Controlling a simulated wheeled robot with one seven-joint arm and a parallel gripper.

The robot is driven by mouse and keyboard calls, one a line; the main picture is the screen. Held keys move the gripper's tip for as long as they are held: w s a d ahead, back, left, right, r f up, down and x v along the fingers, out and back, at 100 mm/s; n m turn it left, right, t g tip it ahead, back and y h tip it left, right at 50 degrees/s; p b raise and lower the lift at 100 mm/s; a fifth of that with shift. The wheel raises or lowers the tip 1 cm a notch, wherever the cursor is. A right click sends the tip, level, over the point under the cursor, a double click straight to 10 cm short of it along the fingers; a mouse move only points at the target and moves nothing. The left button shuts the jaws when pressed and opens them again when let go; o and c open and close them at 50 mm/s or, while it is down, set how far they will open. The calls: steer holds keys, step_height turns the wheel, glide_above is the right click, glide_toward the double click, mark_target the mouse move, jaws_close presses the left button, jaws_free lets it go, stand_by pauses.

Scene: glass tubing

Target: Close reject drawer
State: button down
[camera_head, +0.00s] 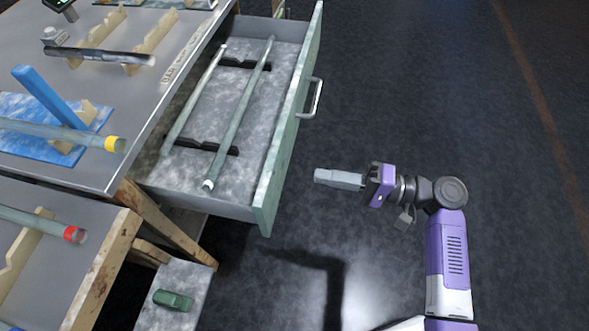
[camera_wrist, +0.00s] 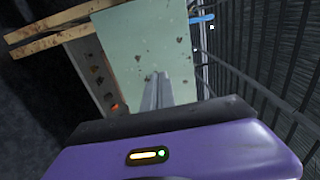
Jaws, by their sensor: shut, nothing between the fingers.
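The reject drawer (camera_head: 262,200) is a pale green drawer pulled well out from under the grey workbench. Two glass tubes (camera_head: 240,115) lie inside it on dark notched rests (camera_head: 205,147). Its front panel carries a metal bar handle (camera_head: 311,98). My gripper (camera_head: 318,176) is shut and empty, to the right of the drawer front and apart from it in the head view, nearer than the handle. In the wrist view the shut fingers (camera_wrist: 157,78) point toward a pale green panel (camera_wrist: 145,45); whether they touch it I cannot tell.
The bench (camera_head: 165,105) holds a tube with a yellow end (camera_head: 114,144) and a blue bar (camera_head: 48,95). A lower wooden-edged table (camera_head: 105,262) holds a red-ended tube (camera_head: 74,235). A green object (camera_head: 173,300) lies on a low surface. Floor to the right is clear.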

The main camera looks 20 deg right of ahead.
mark_target(280, 169)
steer(key=x, duration=0.7)
steer(key=shift+w, duration=0.1)
steer(key=shift+a, duration=0.15)
steer(key=shift+w+a, duration=0.15)
steer(key=shift+a, duration=0.1)
steer(key=b+x, duration=0.5)
steer(key=x, duration=2)
steer(key=shift+a, duration=0.1)
steer(key=shift+w+a+b, duration=0.3)
steer(key=shift+a, duration=0.15)
steer(key=shift+w+a+r, duration=0.1)
steer(key=shift+a, duration=0.05)
steer(key=shift+a, duration=0.15)
